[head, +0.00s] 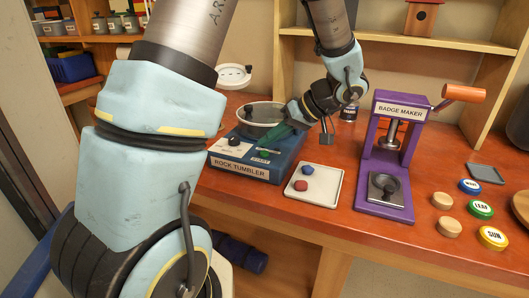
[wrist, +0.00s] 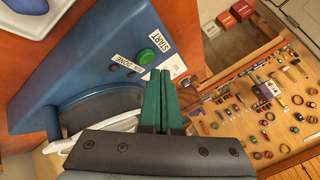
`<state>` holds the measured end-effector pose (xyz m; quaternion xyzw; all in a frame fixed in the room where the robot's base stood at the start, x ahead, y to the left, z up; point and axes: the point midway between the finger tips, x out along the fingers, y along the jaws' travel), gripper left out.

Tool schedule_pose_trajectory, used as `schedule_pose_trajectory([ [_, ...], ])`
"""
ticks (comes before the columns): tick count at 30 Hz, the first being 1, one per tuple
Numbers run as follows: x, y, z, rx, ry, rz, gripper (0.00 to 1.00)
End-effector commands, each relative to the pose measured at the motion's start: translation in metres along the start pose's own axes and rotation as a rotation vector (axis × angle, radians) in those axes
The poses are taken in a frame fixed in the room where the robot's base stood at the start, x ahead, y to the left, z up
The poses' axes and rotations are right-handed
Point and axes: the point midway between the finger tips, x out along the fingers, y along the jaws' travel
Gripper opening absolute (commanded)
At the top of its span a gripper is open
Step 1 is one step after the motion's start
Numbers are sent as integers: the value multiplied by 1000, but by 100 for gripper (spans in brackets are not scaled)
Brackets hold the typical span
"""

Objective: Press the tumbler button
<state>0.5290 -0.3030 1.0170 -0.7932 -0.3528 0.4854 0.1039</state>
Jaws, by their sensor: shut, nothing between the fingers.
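The rock tumbler (head: 238,171) is a blue machine with a grey bowl, standing on the orange table left of centre in the head view. Its green button (head: 264,154) is on the sloping front panel. In the wrist view the green button (wrist: 147,57) sits beside a START label. My gripper (head: 268,142) is shut and empty, its dark green fingers angled down over the panel, close to the button. In the wrist view the fingertips (wrist: 165,73) appear just below and right of the button, apart from it in the picture; height above the panel is unclear.
A white tray (head: 329,195) with a red and a blue stone lies right of the tumbler. The purple badge maker (head: 388,205) stands further right, near several badges and wooden discs. Shelves back the table. A pegboard of tools (wrist: 265,100) shows in the wrist view.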

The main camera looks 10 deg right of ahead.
Motion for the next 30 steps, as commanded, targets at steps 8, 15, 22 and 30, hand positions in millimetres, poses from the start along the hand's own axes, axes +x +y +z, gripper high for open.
schedule_pose_trajectory([
  [8,0,0,0,0,0,0,0],
  [15,0,0,0,0,0,0,0],
  [22,1,1,1,0,0,0,0],
  [30,6,5,5,0,1,1,0],
])
